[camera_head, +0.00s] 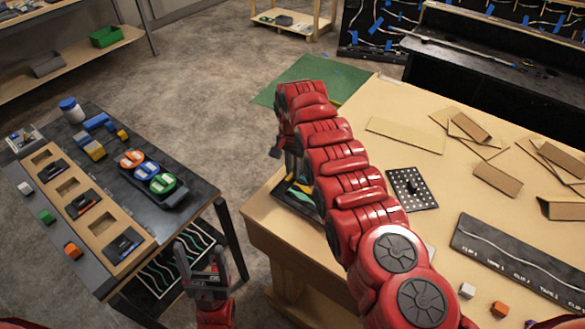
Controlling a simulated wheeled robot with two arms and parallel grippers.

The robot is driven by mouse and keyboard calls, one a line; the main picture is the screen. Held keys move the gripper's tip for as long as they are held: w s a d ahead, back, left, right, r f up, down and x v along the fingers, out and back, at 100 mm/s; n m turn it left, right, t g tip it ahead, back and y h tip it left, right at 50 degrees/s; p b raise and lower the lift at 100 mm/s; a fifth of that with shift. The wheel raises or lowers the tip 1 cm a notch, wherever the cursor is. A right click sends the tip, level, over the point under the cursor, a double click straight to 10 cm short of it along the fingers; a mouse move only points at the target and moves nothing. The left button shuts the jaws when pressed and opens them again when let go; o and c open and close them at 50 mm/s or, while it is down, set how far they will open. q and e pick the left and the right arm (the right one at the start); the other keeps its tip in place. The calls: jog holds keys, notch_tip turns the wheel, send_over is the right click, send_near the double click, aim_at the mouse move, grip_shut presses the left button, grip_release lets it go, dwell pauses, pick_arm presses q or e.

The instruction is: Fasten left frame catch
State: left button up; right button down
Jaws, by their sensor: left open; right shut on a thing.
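My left gripper (203,275) is open, low in the view, in front of the dark side table's front edge. Its two dark fingers point up and have nothing between them. My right arm reaches in from the lower right across the wooden table, and its gripper (283,153) is at that table's left edge. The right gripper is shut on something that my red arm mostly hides. A dark tray-like frame (290,197) with coloured strips lies just below it at the table edge, partly covered by my arm. I cannot make out a frame catch.
The dark side table (205,197) holds a wooden rack (138,247) and a tray of orange, blue and green round pieces (148,172). The wooden table (390,105) carries a perforated black plate (412,188), a long labelled strip (510,254) and cardboard pieces. A floor gap separates the tables.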

dwell(0.4)
jog(key=shift+f+n+b, duration=0.15)
jog(key=shift+n+b, duration=0.3)
jog(key=shift+n, duration=0.25)
jog(key=shift+f+n+b, duration=0.1)
jog(key=shift+n+b, duration=0.55)
jog(key=shift+n, duration=0.15)
jog(key=n+b, duration=0.3)
jog(key=shift+n+b, duration=0.3)
jog(key=shift+b, duration=0.1)
jog(key=n+b, duration=0.2)
jog(key=shift+n, duration=0.4)
jog(key=n, duration=0.2)
jog(key=shift+r+n, duration=0.2)
jog(key=shift+n, duration=0.1)
jog(key=n, duration=0.6)
